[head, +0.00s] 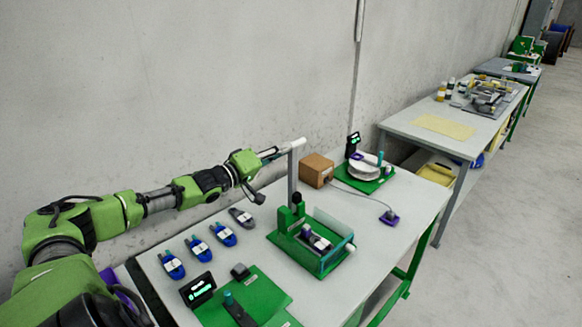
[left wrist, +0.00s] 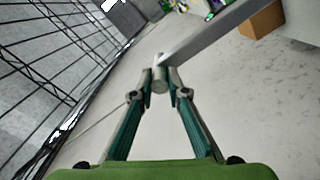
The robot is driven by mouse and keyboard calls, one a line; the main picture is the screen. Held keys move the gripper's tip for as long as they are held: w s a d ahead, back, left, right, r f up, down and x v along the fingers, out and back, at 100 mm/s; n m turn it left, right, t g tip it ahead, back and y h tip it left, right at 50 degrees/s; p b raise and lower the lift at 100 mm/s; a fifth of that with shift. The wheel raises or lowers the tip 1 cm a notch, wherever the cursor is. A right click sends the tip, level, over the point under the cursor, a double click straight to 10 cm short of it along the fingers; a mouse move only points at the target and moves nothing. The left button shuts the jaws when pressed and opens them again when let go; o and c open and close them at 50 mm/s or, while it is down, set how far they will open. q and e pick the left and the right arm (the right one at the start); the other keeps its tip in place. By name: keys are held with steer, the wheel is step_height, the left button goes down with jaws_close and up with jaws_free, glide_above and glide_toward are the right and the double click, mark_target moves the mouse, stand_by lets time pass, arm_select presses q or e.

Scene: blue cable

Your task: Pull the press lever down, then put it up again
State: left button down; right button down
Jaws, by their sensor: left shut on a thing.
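The green press (head: 283,228) stands on the white table. Its grey lever (head: 293,173) rises upright from the press and has a light handle at its top. My left gripper (head: 278,151) is shut on the lever handle (head: 295,144) from the left side. In the left wrist view my left gripper (left wrist: 160,82) has its two fingertips on either side of the round handle end (left wrist: 159,86), and the lever bar (left wrist: 215,35) runs off to the upper right. My right gripper is not in view.
A cardboard box (head: 316,169) and a white spool on a green base (head: 368,179) stand behind. A small display (head: 198,289) is at the front left. A second table (head: 425,131) stands further right.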

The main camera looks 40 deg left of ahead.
arm_select(q)
steer(key=a+n+b, duration=0.1)
steer(key=a+b, duration=0.1)
steer(key=a, duration=0.4)
steer(key=shift+w+f, duration=0.25)
steer(key=shift+f, duration=0.15)
steer(key=c, duration=2)
jaws_free()
steer(key=shift+o, duration=0.2)
steer(key=s+a, duration=0.1)
steer(key=s, duration=1.1)
